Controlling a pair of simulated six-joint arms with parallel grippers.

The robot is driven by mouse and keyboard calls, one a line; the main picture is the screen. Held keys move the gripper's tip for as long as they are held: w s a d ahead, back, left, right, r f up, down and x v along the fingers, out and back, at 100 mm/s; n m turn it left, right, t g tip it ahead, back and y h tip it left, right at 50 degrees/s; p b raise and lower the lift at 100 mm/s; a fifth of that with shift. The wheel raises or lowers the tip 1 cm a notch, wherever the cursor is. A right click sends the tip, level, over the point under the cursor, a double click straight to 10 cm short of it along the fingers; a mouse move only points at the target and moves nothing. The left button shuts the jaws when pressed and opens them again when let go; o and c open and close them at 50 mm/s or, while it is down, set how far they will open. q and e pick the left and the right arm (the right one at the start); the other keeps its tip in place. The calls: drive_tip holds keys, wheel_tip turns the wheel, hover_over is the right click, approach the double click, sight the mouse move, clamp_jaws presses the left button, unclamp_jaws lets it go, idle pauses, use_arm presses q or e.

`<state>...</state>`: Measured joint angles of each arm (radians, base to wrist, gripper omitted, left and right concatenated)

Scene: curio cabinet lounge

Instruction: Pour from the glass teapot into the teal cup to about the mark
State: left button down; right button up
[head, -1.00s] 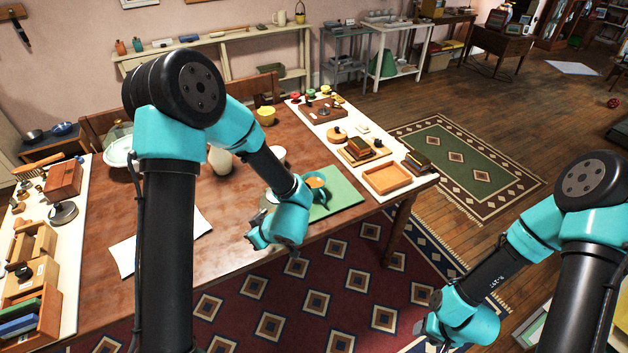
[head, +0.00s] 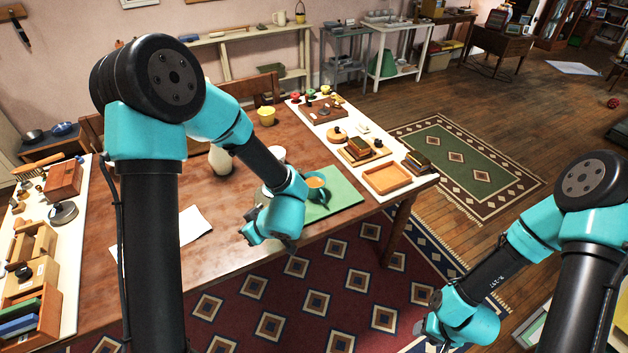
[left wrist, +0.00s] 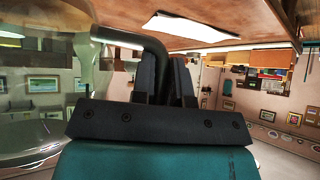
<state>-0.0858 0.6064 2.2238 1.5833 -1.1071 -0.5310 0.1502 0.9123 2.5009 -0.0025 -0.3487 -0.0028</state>
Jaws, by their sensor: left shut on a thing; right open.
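The teal cup (head: 321,194) stands upright on the green mat (head: 346,190); its inside looks orange-brown, and I cannot make out a mark. My left gripper (left wrist: 167,78) is shut on the dark handle of the glass teapot (left wrist: 70,75), whose clear body fills the left of the left wrist view. That view appears upside down, with the tabletop along its top. In the head view my left wrist hides most of the teapot, left of the cup; its spout cannot be made out. My right gripper (head: 424,327) is open and empty, low at the right, away from the table.
A pale vase (head: 220,160) and a white cup (head: 277,154) stand behind my left wrist. A yellow cup (head: 266,115) is farther back. White paper (head: 192,224) lies to the left. Boards with small objects line both table ends; a wooden tray (head: 388,179) is at right.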

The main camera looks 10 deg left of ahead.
use_arm(q)
drive_tip(key=shift+r, duration=1.7)
drive_tip(key=s+d, duration=0.8)
drive_tip(key=s, duration=0.4)
drive_tip(key=shift+s+d, duration=0.2)
drive_tip(key=shift+d, duration=0.05)
idle(2.0)
drive_tip(key=shift+a, duration=0.1)
idle(0.5)
